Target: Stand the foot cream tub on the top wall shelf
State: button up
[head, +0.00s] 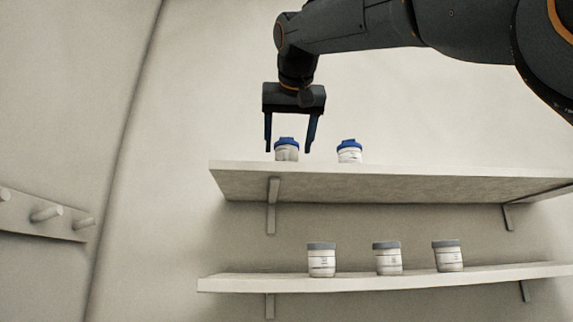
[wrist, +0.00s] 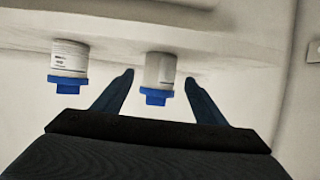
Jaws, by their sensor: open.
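My gripper (head: 288,151) is open above the top wall shelf (head: 390,186), fingers pointing down. One finger is on each side of a white tub with a blue lid (head: 287,152), which stands upright on that shelf. In the wrist view, which is upside down, this tub (wrist: 160,70) shows between the open fingers (wrist: 159,77), with gaps on both sides. A second blue-lidded tub (head: 349,152) stands to its right on the top shelf. The label text is too small to read, so I cannot tell which is the foot cream.
Three grey-lidded tubs, left (head: 321,261), middle (head: 387,259) and right (head: 448,256), stand on the lower shelf (head: 290,284). A peg rail (head: 40,222) is on the left wall. The top shelf's right part is clear.

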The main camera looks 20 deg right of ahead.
jog(key=shift+b+v, duration=0.55)
jog(key=shift+v, duration=2.1)
